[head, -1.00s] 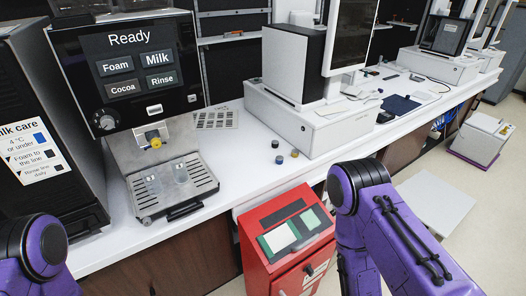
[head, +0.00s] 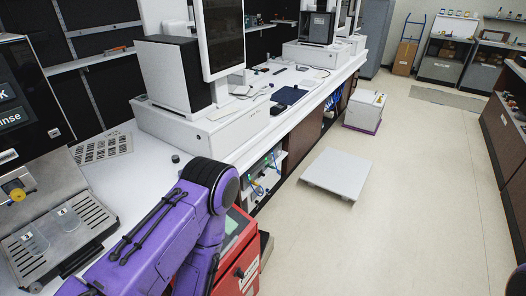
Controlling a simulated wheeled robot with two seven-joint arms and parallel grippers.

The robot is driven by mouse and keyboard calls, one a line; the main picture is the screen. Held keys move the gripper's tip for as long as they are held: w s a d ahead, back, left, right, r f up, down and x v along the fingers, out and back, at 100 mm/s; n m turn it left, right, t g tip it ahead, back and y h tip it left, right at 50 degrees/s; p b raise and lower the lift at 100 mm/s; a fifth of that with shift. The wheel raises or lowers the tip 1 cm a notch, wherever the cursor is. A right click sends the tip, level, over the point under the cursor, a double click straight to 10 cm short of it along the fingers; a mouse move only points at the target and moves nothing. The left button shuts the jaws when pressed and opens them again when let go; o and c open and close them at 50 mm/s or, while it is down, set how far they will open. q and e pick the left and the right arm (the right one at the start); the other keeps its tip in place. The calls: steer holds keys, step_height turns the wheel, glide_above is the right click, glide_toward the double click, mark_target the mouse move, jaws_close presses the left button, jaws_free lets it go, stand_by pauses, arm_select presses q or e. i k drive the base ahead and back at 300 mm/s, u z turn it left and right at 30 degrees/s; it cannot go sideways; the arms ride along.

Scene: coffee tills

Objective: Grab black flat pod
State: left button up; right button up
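A bit of purple arm shows at the bottom right corner.
The till (head: 190,125) stands behind the pod. A coffee machine drip tray (head: 95,215) with two clear cups is at left. A red bin (head: 245,262) stands below the counter edge. A white slab (head: 337,173) lies on the floor; the floor at right is open.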

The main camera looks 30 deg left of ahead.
mark_target(175, 159)
steer(key=z, duration=0.75)
steer(key=k, duration=0.6)
steer(key=u, duration=1.1)
